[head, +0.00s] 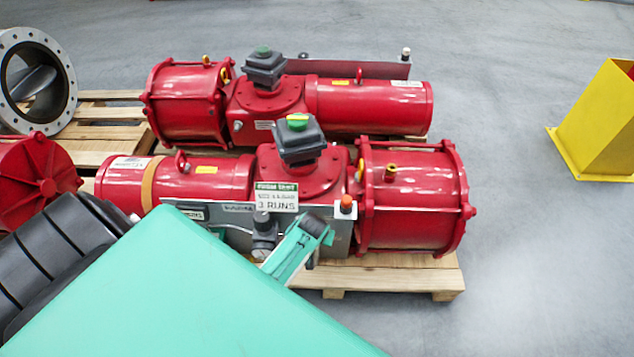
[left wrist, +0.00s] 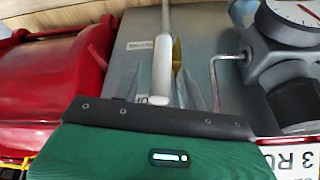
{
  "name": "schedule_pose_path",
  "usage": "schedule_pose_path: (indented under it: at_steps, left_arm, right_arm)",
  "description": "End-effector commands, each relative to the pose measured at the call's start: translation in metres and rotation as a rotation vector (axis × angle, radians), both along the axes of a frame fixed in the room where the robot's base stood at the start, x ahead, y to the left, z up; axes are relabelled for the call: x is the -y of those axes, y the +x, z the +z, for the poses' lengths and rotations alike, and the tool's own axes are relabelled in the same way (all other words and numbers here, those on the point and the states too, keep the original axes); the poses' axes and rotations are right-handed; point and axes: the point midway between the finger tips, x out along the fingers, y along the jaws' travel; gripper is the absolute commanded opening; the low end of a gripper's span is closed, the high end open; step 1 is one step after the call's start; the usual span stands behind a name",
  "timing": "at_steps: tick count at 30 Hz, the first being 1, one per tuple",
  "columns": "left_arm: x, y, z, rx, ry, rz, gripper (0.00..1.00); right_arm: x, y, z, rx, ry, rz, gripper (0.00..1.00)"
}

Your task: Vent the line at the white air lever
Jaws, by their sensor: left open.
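The white air lever (left wrist: 163,62) shows in the left wrist view as a pale bar running from the top edge down to the gripper. My left gripper (left wrist: 172,88) is open, with its grey fingertips on either side of the lever's lower end. I cannot tell whether a finger touches it. In the head view my green left arm covers the lower left and reaches the grey panel (head: 342,226) of the near red actuator (head: 410,200). I cannot make out the lever there. My right gripper is not in view.
A gauge (left wrist: 297,18) with a bent metal tube is close right of the lever in the wrist view. A "3 RUNS" sign (head: 276,197) hangs above the panel. A second red actuator (head: 368,106) stands behind. Floor to the right is clear up to a yellow post (head: 600,120).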

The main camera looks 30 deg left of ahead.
Motion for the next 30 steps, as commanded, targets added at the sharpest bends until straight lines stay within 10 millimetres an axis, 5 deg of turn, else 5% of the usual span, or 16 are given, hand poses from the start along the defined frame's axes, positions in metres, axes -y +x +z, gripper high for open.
schedule_pose_path:
  at_steps: [13, 20, 30]
  left_arm:
    - [-0.0019, 0.0034, -0.0097, 0.0, 0.0, 0.0, 0.41]
    - [-0.0018, 0.0033, -0.0097, 0.0, 0.0, 0.0, 0.0]
    - [-0.0088, 0.0038, -0.0091, -0.009, 0.017, -0.001, 0.0]
  right_arm:
    - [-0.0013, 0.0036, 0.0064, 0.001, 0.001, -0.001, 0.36]
    - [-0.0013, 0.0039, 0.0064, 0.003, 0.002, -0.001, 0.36]
    - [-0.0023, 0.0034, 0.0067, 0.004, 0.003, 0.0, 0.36]
